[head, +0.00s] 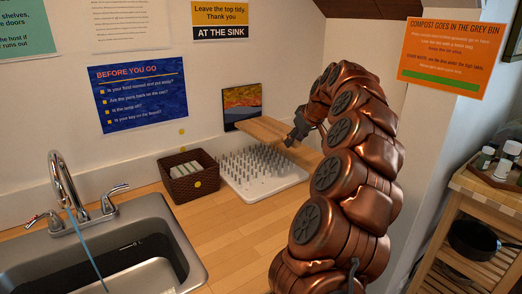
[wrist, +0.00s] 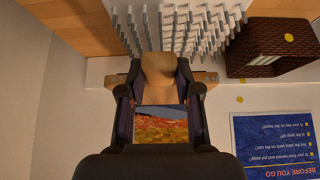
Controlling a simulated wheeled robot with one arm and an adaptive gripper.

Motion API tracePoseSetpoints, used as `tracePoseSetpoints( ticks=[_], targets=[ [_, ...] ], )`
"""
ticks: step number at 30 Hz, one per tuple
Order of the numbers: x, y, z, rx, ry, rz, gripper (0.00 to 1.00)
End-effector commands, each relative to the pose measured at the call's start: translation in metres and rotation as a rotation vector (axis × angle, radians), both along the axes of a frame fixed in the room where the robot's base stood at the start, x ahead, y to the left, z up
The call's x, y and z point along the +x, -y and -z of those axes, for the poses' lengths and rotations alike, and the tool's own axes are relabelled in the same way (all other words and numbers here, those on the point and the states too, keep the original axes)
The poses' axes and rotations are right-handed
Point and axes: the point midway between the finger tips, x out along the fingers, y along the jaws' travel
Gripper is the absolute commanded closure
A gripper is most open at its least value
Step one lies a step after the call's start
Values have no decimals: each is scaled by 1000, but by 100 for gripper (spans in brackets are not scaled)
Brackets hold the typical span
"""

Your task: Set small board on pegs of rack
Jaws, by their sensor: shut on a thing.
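The small board (head: 264,130) is a light-brown wooden piece, held over the white peg rack (head: 238,184), with a gap below it. My gripper (head: 293,140) is shut on the board, on its near side in the head view. In the wrist view, a rounded wooden part of the board (wrist: 159,68) sits between the two dark fingers of my gripper (wrist: 160,95). The rack's rows of upright pegs (wrist: 190,28) show beyond it. The arm and board hide the rack's back and right parts in the head view.
A dark brown woven basket (head: 186,187) with pale items stands left of the rack. A metal sink (head: 190,258) with a tap is further left. A small framed picture (head: 242,98) is behind the board at the wall. Wooden counter in front of the rack is clear.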

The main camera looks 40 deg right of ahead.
Motion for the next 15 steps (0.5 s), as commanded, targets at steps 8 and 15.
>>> tracePoseSetpoints(
  ticks=[8,15],
  targets=[
    [1,-2,15,4,0,-4,100],
    [0,-2,46,3,0,-3,100]
  ],
)
